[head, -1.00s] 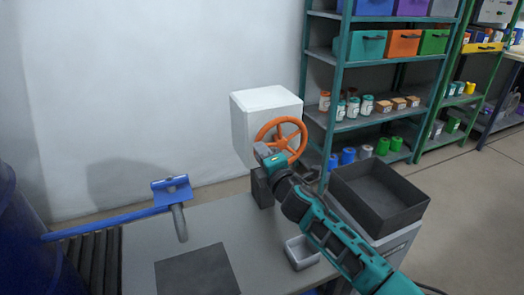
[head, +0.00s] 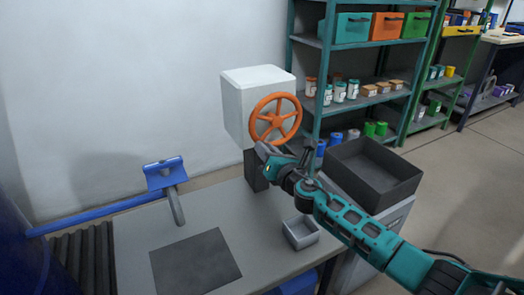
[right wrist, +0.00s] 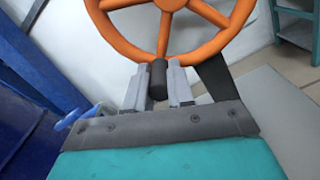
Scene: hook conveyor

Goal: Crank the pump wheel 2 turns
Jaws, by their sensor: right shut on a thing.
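The orange pump wheel (head: 275,118) faces me on the front of a white box (head: 246,88), which stands on a dark post at the back of the grey table. In the right wrist view the wheel (right wrist: 165,5) fills the top, with its rim and spokes showing. A dark cylindrical handle (right wrist: 157,76) sticks out from the wheel's rim between my fingers. My right gripper (head: 264,150) is at the lower left of the wheel and is shut on this handle. In the head view the handle is hidden by the gripper. My left gripper is not in view.
A small grey tray (head: 300,233) and a dark mat (head: 195,262) are on the table. A blue bar with a hook (head: 165,173) is at the left. Shelves (head: 375,100) stand behind.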

